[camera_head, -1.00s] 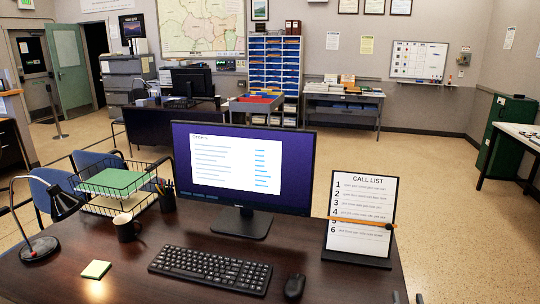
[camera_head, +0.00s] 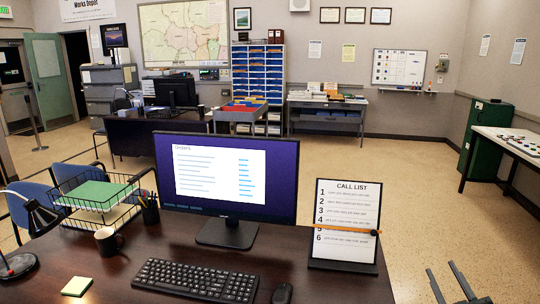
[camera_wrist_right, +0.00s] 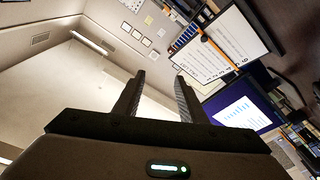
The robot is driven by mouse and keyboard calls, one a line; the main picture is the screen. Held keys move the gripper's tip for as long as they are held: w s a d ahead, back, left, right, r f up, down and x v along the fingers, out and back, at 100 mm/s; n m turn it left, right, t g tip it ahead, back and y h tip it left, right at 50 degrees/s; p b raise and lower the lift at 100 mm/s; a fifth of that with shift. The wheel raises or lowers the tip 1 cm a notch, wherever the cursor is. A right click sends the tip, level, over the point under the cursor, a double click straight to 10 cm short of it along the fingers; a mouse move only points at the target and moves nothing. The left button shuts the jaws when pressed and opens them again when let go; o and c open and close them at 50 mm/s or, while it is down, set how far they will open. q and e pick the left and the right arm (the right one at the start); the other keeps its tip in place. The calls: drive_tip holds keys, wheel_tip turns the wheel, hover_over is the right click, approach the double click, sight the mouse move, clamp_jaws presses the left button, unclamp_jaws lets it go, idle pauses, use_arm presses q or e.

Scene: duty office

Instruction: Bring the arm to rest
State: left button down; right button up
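My right gripper (camera_head: 450,284) shows at the bottom right of the head view, off the right edge of the desk. Its two fingers stand apart with nothing between them. The right wrist view also shows this gripper (camera_wrist_right: 158,95) open and empty, with wall and ceiling behind it. The call list stand (camera_head: 345,222) is upright on the desk to the left of the gripper, with an orange marker strip (camera_head: 340,229) across it. The stand also shows in the right wrist view (camera_wrist_right: 222,45), apart from the fingers. My left gripper is in neither view.
The desk (camera_head: 180,240) bears a monitor (camera_head: 228,180), a keyboard (camera_head: 195,280), a mouse (camera_head: 283,293), a mug (camera_head: 108,242), a lamp (camera_head: 35,215), sticky notes (camera_head: 77,286) and a wire tray (camera_head: 95,195). Open floor (camera_head: 430,220) lies right of the desk. A white table (camera_head: 510,145) stands farther right.

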drive_tip(key=s+d+f+g, duration=0.3)
drive_tip(key=f, duration=0.9)
drive_tip(key=s+d+f+n+g, duration=0.15)
drive_tip(key=s+f, duration=0.25)
drive_tip(key=f, duration=0.8)
drive_tip(key=s+d+f+g, duration=0.3)
drive_tip(key=d+f, duration=0.1)
drive_tip(key=f, duration=0.8)
drive_tip(key=s+d+f+g, duration=0.3)
drive_tip(key=s+f, duration=0.8)
drive_tip(key=s, duration=0.2)
drive_tip(key=s+d+f+g, duration=0.35)
drive_tip(key=s+f, duration=0.65)
drive_tip(key=s, duration=0.4)
drive_tip(key=s+a+f+m+y, duration=0.1)
drive_tip(key=a+f, duration=0.2)
drive_tip(key=a, duration=1.1)
drive_tip(key=s+a+f+m+y, duration=0.1)
drive_tip(key=a+f, duration=0.2)
drive_tip(key=a, duration=1.1)
drive_tip(key=s+a+f+m+y, duration=0.1)
drive_tip(key=a+f+y, duration=0.1)
drive_tip(key=a, duration=1.3)
drive_tip(key=shift+f, duration=0.55)
drive_tip(key=shift+s+d, duration=0.1)
drive_tip(key=shift+s, duration=0.05)
drive_tip(key=shift+c, duration=0.9)
